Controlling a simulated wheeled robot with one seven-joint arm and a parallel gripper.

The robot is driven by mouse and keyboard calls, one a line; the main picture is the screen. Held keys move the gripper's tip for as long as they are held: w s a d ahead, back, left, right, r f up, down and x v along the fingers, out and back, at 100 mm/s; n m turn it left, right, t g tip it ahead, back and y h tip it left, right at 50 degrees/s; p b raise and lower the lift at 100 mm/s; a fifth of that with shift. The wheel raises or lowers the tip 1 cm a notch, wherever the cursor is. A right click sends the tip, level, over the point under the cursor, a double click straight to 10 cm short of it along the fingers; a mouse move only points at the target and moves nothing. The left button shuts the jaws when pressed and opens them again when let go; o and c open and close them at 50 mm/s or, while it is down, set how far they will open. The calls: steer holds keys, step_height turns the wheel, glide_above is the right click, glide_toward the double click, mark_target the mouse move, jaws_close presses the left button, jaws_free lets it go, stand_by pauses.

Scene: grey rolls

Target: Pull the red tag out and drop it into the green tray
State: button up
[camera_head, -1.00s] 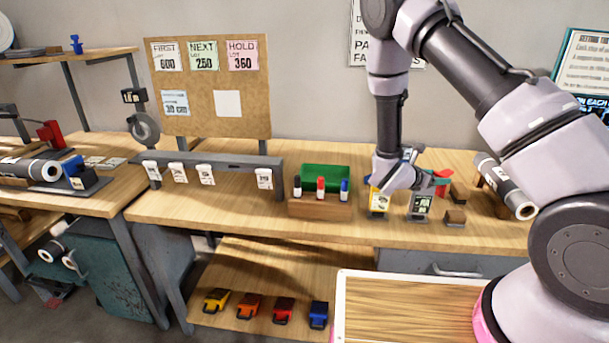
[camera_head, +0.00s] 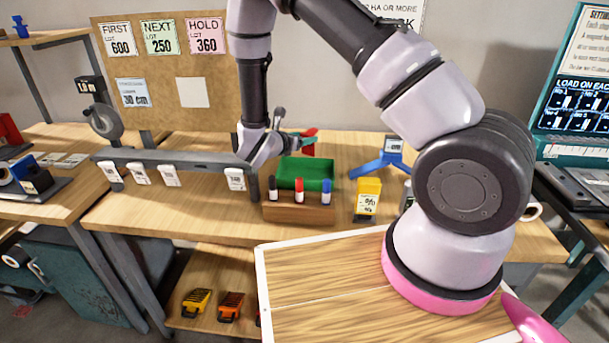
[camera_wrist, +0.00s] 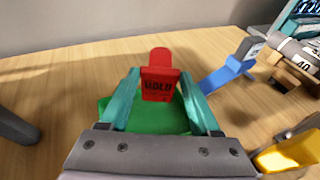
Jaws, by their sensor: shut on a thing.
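The red tag (camera_wrist: 158,84), marked HOLD, is upright between the two teal fingers of my gripper (camera_wrist: 158,90) in the wrist view. My gripper is shut on it. In the head view the red tag (camera_head: 310,148) and my gripper (camera_head: 301,143) show above the back of the green tray (camera_head: 320,186). The tray stands on the bench behind a wooden marker block. In the wrist view the green tray (camera_wrist: 150,122) lies below the fingers, partly hidden by them and the tag. The tag appears clear of the tray.
A wooden block (camera_head: 295,212) with black, red and blue markers stands in front of the tray. A blue stand (camera_head: 372,168) and a yellow block (camera_head: 367,190) are to the right. A grey rail (camera_head: 190,160) with white tags is to the left.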

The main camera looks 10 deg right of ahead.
mark_target(304, 151)
steer(key=f, duration=0.1)
steer(key=a+f, duration=0.1)
steer(key=f, duration=0.2)
steer(key=shift+w+a+f, duration=0.1)
steer(key=shift+w+a, duration=0.15)
steer(key=shift+f, duration=0.8)
steer(key=shift+d, duration=0.1)
steer(key=o, duration=1.1)
steer(key=shift+o, duration=0.2)
step_height(304, 151, up, 10)
